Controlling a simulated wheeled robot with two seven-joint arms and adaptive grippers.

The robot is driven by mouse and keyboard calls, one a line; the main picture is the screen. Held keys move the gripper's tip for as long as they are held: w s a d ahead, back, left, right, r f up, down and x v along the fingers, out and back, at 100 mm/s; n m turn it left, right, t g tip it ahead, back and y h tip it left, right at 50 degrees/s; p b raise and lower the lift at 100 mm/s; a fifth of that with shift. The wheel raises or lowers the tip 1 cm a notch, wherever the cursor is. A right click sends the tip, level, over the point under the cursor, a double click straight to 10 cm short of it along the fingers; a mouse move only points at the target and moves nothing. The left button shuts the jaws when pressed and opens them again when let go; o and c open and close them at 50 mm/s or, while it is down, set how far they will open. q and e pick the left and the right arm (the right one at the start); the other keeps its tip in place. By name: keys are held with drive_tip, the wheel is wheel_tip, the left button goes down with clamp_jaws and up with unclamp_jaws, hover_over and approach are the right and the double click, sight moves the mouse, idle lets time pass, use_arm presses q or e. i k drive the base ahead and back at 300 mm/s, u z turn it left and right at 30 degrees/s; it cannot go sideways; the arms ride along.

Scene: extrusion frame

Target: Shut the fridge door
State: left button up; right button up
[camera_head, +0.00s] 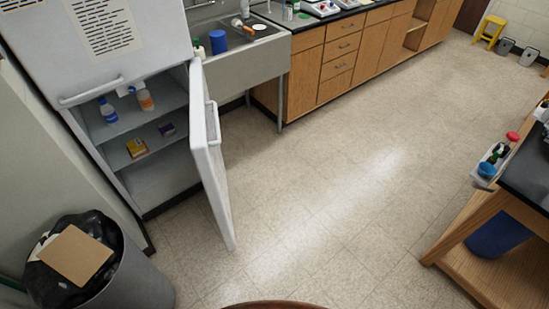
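The fridge (130,22) stands at the upper left, white, with papers stuck on its upper front. Its lower door (211,158) is wide open, swung out to the right, edge-on to me, with a handle (213,124) on its right-hand face. The shelves inside show two bottles, one blue (108,111) and one orange (145,97). A yellow box (137,147) and a dark purple box (167,130) sit on a lower shelf. Neither of my grippers is in view.
A grey trash bin (138,284) with a black bag and cardboard stands at the lower left, near the fridge. A sink and wooden cabinets (340,55) run along the back. A wooden bench (480,222) is at the right. The floor (320,190) between is clear.

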sight(205, 132)
drive_tip(key=z, duration=0.3)
drive_tip(key=i, duration=1.8)
drive_tip(key=u, duration=2.35)
drive_tip(key=k, duration=1.05)
drive_tip(key=z, duration=0.25)
